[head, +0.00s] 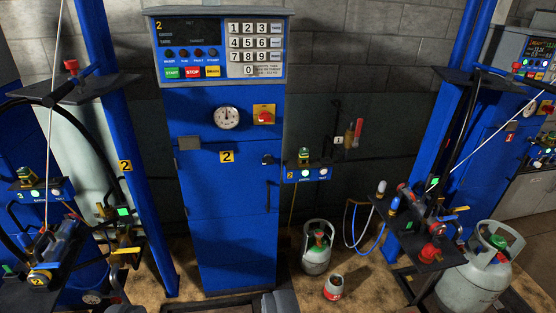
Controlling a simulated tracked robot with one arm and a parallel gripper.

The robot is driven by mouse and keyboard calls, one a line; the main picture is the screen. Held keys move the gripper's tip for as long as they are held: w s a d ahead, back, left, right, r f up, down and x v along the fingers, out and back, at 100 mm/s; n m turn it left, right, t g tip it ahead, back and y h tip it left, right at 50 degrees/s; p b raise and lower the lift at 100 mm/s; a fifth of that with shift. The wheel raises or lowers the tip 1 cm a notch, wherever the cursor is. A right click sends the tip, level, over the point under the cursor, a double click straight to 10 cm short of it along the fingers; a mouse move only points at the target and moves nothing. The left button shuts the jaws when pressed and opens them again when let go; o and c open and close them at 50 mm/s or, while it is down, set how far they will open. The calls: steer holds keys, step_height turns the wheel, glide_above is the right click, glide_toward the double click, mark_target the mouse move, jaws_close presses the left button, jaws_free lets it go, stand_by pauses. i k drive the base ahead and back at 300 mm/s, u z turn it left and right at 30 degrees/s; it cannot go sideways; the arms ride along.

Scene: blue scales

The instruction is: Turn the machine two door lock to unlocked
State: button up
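The machine two cabinet (228,230) is a tall blue cabinet in the middle of the head view, with a yellow "2" label (227,157) on its front. A small black lock knob (268,159) sits near the right edge of its door, above a thin dark handle (268,196). The knob is too small to tell which way it is turned. The door looks shut. I cannot make out my gripper in this view, and nothing covers the lock.
A red rotary switch (264,115) on yellow and a round gauge (227,117) sit above the door. A keypad panel (215,48) tops the cabinet. Blue posts (120,140) and hose stands flank it. Gas cylinders (317,250) stand on the floor at the right.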

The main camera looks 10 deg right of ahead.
mark_target(266, 159)
steer(key=u, duration=0.05)
steer(key=i, duration=1.55)
